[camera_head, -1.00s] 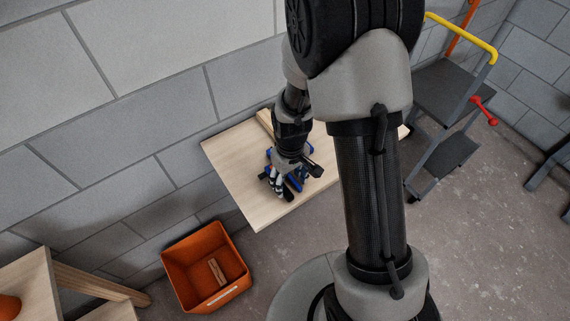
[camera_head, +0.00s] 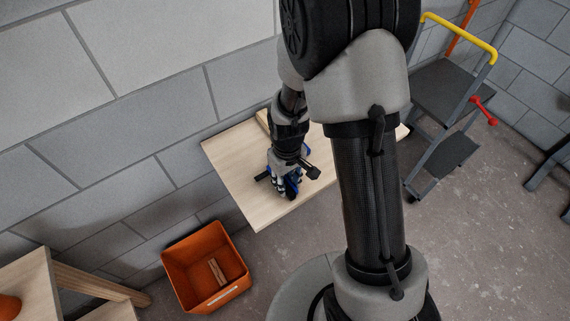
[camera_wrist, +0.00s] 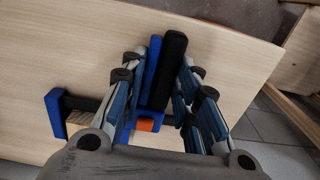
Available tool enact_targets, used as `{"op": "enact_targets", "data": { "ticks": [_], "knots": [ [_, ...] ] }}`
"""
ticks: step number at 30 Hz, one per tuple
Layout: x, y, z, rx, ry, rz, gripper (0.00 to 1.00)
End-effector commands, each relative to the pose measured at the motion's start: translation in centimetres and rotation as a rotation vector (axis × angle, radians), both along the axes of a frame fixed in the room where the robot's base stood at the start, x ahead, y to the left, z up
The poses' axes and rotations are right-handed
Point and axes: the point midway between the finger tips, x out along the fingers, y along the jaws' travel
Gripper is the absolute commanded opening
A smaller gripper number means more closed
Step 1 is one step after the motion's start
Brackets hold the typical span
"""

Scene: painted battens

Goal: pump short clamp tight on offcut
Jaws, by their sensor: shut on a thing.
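The short clamp lies on the pale wooden bench top. In the wrist view its blue jaw (camera_wrist: 55,114) is at the left, and its blue lever and black handle (camera_wrist: 167,69) run side by side between my fingers. An orange part (camera_wrist: 145,125) shows below them. The wooden offcut (camera_wrist: 77,118) shows only in part, beside the blue jaw; whether both jaws touch it is hidden. My gripper (camera_wrist: 161,62) has its fingers on both sides of the lever and handle and is shut on them. In the head view my gripper (camera_head: 287,186) covers most of the clamp.
The bench top (camera_head: 238,168) stands against a grey block wall, with clear wood around the clamp. An orange bin (camera_head: 184,265) holding a small wooden piece stands on the floor at front left. A step ladder (camera_head: 446,95) with a yellow rail stands at the right.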

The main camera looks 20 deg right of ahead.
Motion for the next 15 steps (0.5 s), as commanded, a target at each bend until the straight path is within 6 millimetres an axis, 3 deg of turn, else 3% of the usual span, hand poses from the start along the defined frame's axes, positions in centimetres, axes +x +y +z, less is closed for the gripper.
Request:
{"op": "enact_targets", "data": {
  "ticks": [12, 13, 15],
  "knots": [
    [-0.13, -0.01, -0.1, 0.0, 0.004, 0.001, 0.0],
    [-0.13, -0.01, -0.1, 0.0, 0.004, 0.001, 0.29],
    [-0.13, -0.02, -0.11, 0.0, 0.004, 0.001, 0.34]
  ]
}}
